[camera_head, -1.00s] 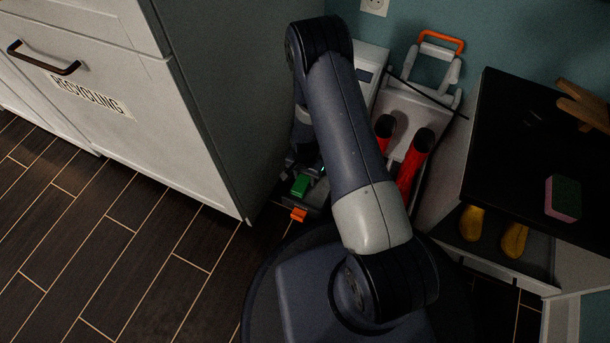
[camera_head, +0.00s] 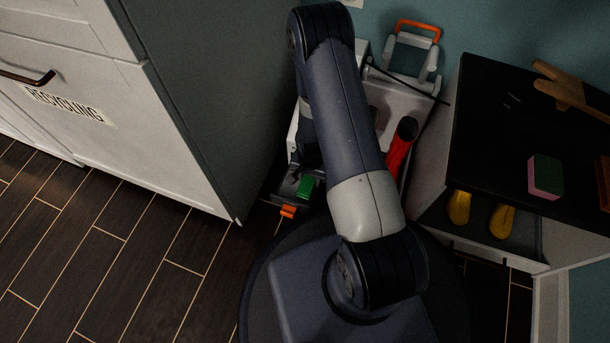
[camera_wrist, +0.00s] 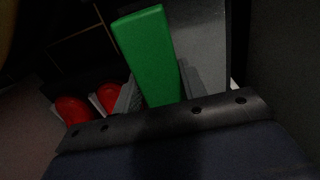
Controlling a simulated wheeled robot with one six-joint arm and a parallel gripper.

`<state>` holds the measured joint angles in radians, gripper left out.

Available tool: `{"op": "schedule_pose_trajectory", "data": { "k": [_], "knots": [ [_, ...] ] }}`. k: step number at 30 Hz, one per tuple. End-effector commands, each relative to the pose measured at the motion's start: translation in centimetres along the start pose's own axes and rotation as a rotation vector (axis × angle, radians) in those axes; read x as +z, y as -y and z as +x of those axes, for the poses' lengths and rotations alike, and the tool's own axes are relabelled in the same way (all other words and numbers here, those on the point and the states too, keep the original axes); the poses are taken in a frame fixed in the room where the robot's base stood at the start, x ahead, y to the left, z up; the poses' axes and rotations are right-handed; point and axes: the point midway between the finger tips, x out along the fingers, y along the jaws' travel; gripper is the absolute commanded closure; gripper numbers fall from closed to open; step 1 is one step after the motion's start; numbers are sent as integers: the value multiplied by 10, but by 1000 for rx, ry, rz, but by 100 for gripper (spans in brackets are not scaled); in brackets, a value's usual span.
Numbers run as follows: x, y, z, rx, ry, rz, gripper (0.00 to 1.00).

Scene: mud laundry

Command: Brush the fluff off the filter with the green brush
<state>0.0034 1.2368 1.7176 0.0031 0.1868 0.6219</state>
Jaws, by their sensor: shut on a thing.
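My gripper (camera_wrist: 160,92) is shut on the green brush (camera_wrist: 148,55), which stands up between its fingers in the wrist view. In the head view the green brush (camera_head: 306,187) shows low beside the cabinet, partly behind my arm; my fingers are hidden there. A dark grey tray-like part (camera_head: 288,190) with an orange tab (camera_head: 288,211) lies around and under the brush. I cannot tell for sure which part is the filter, and no fluff can be made out. Whether the brush touches anything is unclear.
A cabinet (camera_head: 200,110) marked RECYCLING stands close on the left. A light grey machine with an orange handle (camera_head: 420,30) and a red tube (camera_head: 400,150) stands behind my arm. A black-topped bench (camera_head: 500,130) with a sponge (camera_head: 546,177) is on the right. The left floor is clear.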

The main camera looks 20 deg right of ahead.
Motion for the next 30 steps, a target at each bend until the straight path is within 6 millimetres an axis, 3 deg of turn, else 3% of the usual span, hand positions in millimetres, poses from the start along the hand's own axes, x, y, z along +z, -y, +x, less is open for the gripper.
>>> {"op": "schedule_pose_trajectory", "data": {
  "k": [11, 30],
  "knots": [
    [0, 0, -3, 0, 0, 0, 78],
    [0, 0, -65, -1, -1, 0, 78]
  ]
}}
